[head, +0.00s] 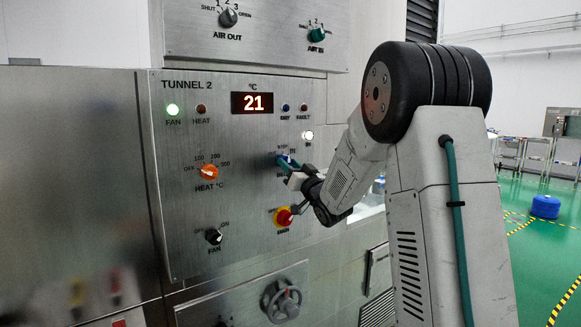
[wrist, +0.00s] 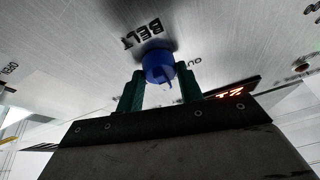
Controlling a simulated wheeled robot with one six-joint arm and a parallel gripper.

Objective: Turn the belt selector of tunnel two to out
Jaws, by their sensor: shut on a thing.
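The belt selector is a blue round knob (head: 281,160) on the tunnel 2 panel (head: 180,240), below the white lit lamp and right of the orange heat knob. In the wrist view the same knob (wrist: 158,65) sits between the two green fingers of my gripper (wrist: 159,85), one on each side. My gripper (head: 289,164) is shut on the knob. The BELT lettering shows upside down in the wrist view, with part of OUT to the right. The fingers hide part of the scale, and I cannot tell which mark the knob points to.
The red and yellow main switch (head: 284,217) is just below my gripper. The orange heat knob (head: 208,172) and black fan knob (head: 214,236) are to the left. The display (head: 252,103) reads 21. A handwheel (head: 281,299) stands out lower down.

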